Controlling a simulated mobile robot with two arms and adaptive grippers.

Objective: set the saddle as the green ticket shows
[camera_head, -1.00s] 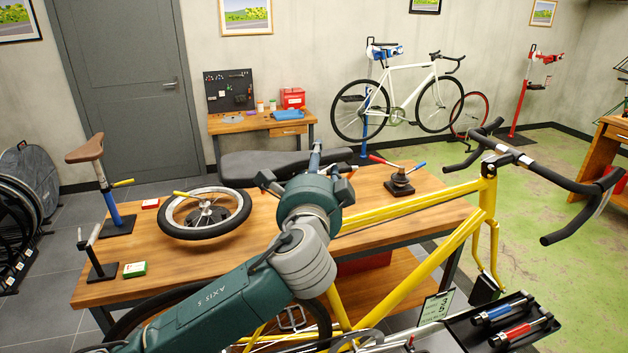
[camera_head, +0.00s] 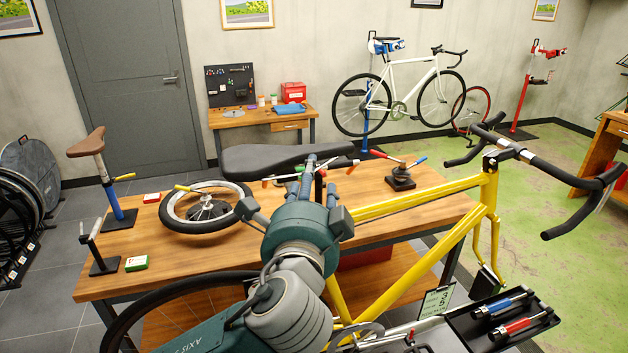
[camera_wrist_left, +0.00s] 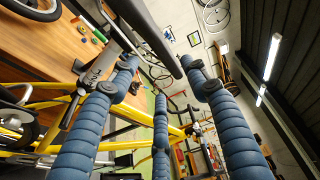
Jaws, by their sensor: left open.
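The yellow bike (camera_head: 415,265) stands across the foreground. Its long black saddle (camera_head: 285,157) is above the bench's back edge, and a long dark shape that looks like it crosses the wrist view (camera_wrist_left: 148,32). My left gripper (camera_head: 310,172) is just in front of the saddle; its blue fingers are spread and empty in the left wrist view (camera_wrist_left: 160,78). I cannot tell if they touch the saddle. A pale card with green print (camera_head: 436,302) stands by the tool tray; its text is too small to read surely. My arm hides the seat post's lower part. My right gripper is not in view.
The wooden bench (camera_head: 190,255) bears a brown saddle on a blue post (camera_head: 103,180), a wheel (camera_head: 205,207), a green box (camera_head: 136,263) and a black-based tool (camera_head: 400,178). The black tray (camera_head: 480,325) holds blue and red tools at front right.

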